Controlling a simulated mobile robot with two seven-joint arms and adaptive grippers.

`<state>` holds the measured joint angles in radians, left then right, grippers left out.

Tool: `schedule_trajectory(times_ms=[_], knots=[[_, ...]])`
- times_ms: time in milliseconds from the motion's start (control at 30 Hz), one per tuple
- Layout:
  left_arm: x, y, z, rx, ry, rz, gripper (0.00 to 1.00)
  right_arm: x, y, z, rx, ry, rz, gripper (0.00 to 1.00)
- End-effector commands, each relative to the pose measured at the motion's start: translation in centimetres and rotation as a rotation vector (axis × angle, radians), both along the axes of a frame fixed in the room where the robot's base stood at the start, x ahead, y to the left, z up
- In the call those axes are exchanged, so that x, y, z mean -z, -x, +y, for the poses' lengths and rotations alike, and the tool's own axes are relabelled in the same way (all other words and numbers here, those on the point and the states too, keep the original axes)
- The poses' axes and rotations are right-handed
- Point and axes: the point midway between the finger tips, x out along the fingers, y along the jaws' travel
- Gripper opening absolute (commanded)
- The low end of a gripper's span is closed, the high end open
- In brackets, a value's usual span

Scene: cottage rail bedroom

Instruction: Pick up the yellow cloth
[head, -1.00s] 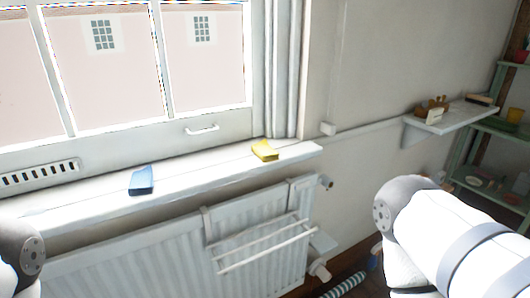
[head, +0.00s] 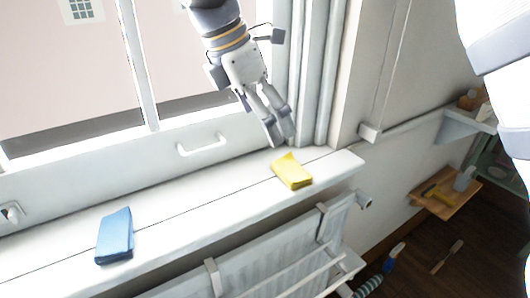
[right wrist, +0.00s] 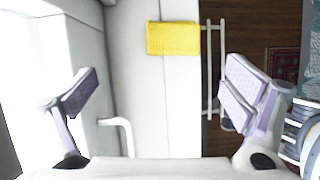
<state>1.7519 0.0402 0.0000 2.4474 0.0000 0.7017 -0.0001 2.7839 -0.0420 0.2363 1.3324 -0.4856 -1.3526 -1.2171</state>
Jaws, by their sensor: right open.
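The yellow cloth (head: 292,171) lies folded on the white windowsill near its right end. It also shows in the right wrist view (right wrist: 173,39), ahead of and between the open fingers. My right gripper (head: 282,136) is above the sill, just behind and above the cloth, with its fingers pointing down. In the right wrist view the right gripper (right wrist: 156,95) has its fingers wide apart with nothing between them, and it is not touching the cloth. My left gripper is not in view.
A blue folded cloth (head: 115,236) lies further left on the windowsill (head: 190,215). A white window handle (head: 203,145) sticks out behind the sill. A radiator (head: 262,262) with a rail is below. A wall shelf (head: 462,125) is at right.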

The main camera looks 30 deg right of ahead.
Motion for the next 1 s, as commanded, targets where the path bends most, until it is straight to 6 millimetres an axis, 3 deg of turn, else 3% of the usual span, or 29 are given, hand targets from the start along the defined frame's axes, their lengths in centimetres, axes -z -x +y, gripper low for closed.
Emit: schedule_trajectory(times_ms=[67, 300, 700, 933, 1000], knots=[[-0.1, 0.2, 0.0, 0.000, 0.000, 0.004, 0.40, 0.0, 0.1, -0.3, -0.003, 0.006, 0.002, 0.95], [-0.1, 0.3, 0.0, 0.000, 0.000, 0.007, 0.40, 4.8, 0.3, -2.3, -0.003, 0.005, 0.003, 0.95], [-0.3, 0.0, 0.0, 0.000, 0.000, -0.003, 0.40, 10.4, 1.1, -4.5, -0.003, 0.003, 0.000, 0.95], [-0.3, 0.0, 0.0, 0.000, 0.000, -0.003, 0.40, 10.7, 1.1, -4.6, -0.004, 0.004, -0.002, 0.95], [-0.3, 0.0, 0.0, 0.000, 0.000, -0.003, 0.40, 10.7, 1.1, -4.6, -0.004, 0.004, -0.002, 0.81]])
